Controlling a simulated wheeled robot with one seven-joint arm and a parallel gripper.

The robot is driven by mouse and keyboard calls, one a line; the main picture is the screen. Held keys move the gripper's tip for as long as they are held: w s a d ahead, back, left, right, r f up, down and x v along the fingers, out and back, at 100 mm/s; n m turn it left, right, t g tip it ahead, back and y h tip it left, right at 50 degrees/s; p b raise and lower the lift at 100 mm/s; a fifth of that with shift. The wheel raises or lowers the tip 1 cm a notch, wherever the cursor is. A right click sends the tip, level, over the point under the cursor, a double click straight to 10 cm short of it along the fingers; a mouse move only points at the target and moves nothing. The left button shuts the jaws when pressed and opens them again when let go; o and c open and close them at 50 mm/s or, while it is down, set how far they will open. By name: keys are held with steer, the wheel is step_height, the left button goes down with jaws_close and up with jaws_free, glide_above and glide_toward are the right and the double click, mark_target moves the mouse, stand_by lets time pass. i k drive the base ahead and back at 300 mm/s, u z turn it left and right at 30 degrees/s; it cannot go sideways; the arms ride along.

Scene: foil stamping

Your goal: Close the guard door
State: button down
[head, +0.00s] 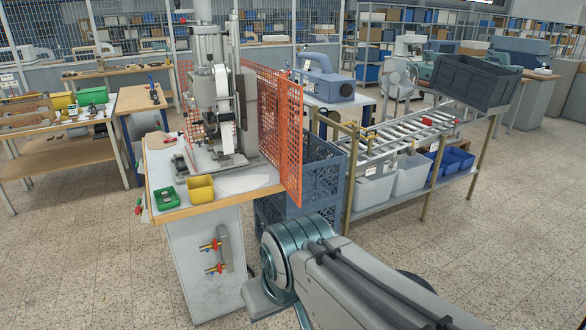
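The guard (290,130) of orange mesh stands upright along the right side of the foil stamping press (222,105). More orange mesh (187,95) shows at the press's left rear. The front of the press, facing me, is uncovered. I cannot tell which part of the mesh is the door or where its hinge is. My arm reaches in from the lower right, in front of the press bench and below the mesh, apart from it in the picture. My gripper is not in view.
The press bench (158,188) carries a green tray (167,199) and a yellow bin (201,189) at its front. Dark blue crates (318,165) stand just right of the mesh, beside a roller rack (395,140). The floor (90,260) at left front is clear.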

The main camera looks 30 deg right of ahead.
mark_target(295, 85)
steer(key=i, duration=1.8)
steer(key=z, duration=2.8)
